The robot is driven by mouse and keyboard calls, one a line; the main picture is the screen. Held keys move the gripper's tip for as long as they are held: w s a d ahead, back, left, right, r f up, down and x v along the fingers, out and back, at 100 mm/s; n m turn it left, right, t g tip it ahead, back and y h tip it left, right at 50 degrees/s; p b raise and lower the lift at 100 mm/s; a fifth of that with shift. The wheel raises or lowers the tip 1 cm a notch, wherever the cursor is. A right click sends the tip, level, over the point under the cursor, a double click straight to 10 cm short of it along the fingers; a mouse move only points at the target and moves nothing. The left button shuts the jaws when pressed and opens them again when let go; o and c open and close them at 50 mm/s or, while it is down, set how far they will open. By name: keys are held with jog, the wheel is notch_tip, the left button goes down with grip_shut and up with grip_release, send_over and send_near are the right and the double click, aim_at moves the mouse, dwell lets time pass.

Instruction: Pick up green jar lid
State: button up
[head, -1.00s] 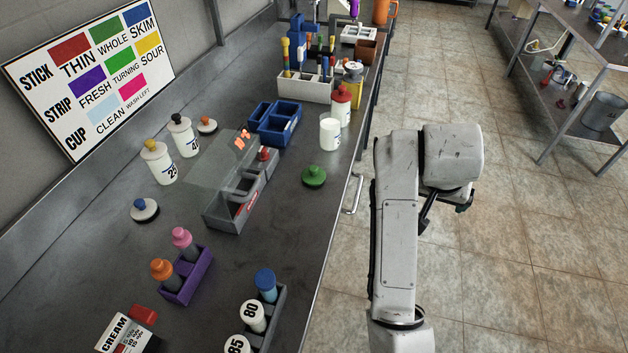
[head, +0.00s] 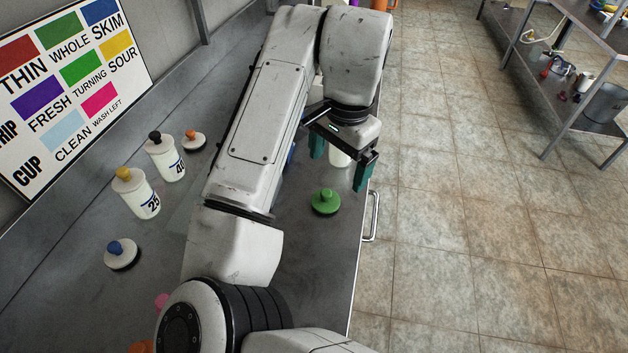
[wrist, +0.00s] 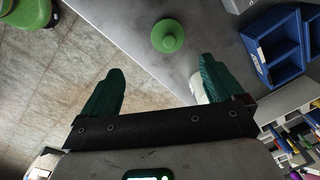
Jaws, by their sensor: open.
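The green jar lid (head: 326,201) is a round disc with a knob on top, lying on the grey counter near its right edge in the head view. In the wrist view the green lid (wrist: 168,36) lies on the counter beyond the fingertips, a little right of the middle between them. My gripper (head: 338,170) is open and empty, with green fingers, above the counter edge and just beyond the lid in the head view. It does not touch the lid. In the wrist view both fingers of my gripper (wrist: 160,80) are spread wide apart.
A white jar (head: 340,157) stands close behind my gripper, partly hidden. A blue bin (wrist: 272,45) is to the right in the wrist view. White bottles (head: 136,193) and a blue-knobbed lid (head: 121,254) stand left. My arm hides the counter's middle. A handle (head: 371,216) juts from the edge.

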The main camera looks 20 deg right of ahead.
send_over(326, 193)
jog(key=f, duration=0.5)
jog(key=shift+s+d+f, duration=0.15)
jog(key=shift+s+d, duration=0.1)
jog(key=shift+w+a+f, duration=0.1)
jog(key=shift+w+f, duration=0.05)
jog(key=shift+f, duration=1.2)
jog(key=shift+w+a+f, duration=0.1)
jog(key=shift+f, duration=1.25)
jog(key=c, duration=1.1)
jog(key=shift+r, duration=0.1)
